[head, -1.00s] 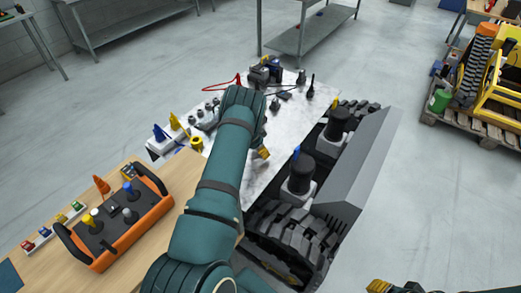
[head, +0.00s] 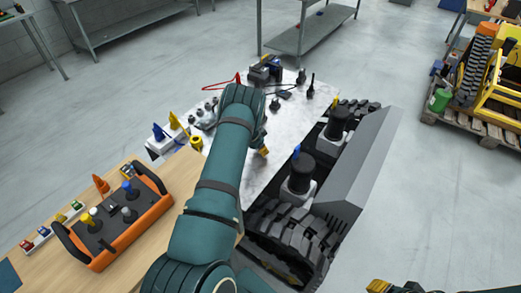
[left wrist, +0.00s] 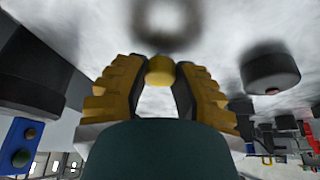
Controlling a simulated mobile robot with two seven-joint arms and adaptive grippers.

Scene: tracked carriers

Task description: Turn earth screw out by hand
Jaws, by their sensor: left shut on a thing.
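My left gripper (left wrist: 160,88) is shut on a small yellow round-headed piece (left wrist: 160,70), seen between its two ribbed yellow fingers in the left wrist view. It looks like the earth screw, but its thread and seat are not visible. In the head view my left arm reaches over the white marbled worktop, and a yellow fingertip (head: 264,152) shows beside the tracked carrier (head: 352,175); the held piece is hidden there. Of my right gripper only a yellow tip (head: 378,286) shows at the bottom edge, so its opening cannot be told.
Dark cylinders with light bases (head: 299,172) stand on the carrier close right of my left arm. An orange remote control (head: 135,228) lies on the wooden table at left. Small parts and a red cable (head: 218,86) lie on the worktop (head: 287,118).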

